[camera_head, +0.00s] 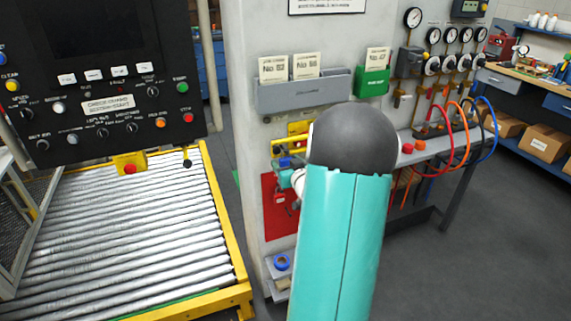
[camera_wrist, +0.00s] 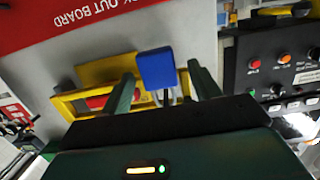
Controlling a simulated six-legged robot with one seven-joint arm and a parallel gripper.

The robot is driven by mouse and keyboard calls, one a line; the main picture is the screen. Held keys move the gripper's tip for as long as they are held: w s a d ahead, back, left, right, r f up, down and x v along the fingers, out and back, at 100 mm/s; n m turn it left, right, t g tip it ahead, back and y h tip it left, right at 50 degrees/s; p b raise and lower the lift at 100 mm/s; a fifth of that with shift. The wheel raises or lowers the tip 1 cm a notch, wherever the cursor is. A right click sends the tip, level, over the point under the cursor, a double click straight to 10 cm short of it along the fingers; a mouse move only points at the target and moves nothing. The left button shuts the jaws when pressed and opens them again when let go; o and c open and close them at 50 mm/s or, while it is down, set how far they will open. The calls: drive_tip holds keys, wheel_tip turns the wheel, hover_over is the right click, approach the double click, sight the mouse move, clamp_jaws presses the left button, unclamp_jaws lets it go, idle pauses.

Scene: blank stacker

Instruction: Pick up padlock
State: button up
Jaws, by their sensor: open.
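The blue padlock (camera_wrist: 157,70) shows in the wrist view with its body toward the red board and its grey shackle toward my gripper's palm. My gripper (camera_wrist: 161,72) is open, with one finger on each side of the padlock and a visible gap to each. In the head view, a small blue patch (camera_head: 285,162) that looks like the same padlock shows beside my gripper (camera_head: 288,176), below the yellow holder. My arm hides part of this area. I cannot tell whether the shackle hangs on the holder.
A yellow holder (camera_wrist: 66,104) with a red item (camera_wrist: 98,101) lies just behind the padlock. The red lockout board (camera_wrist: 45,28) is on the grey panel. A black control console (camera_head: 100,75) stands left, above a roller conveyor (camera_head: 120,240). Hoses (camera_head: 460,130) hang right.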

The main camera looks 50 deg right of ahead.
drive_tip(key=shift+c, duration=0.4)
drive_tip(key=c, duration=1)
drive_tip(key=shift+r, duration=0.1)
drive_tip(key=shift+c, duration=0.2)
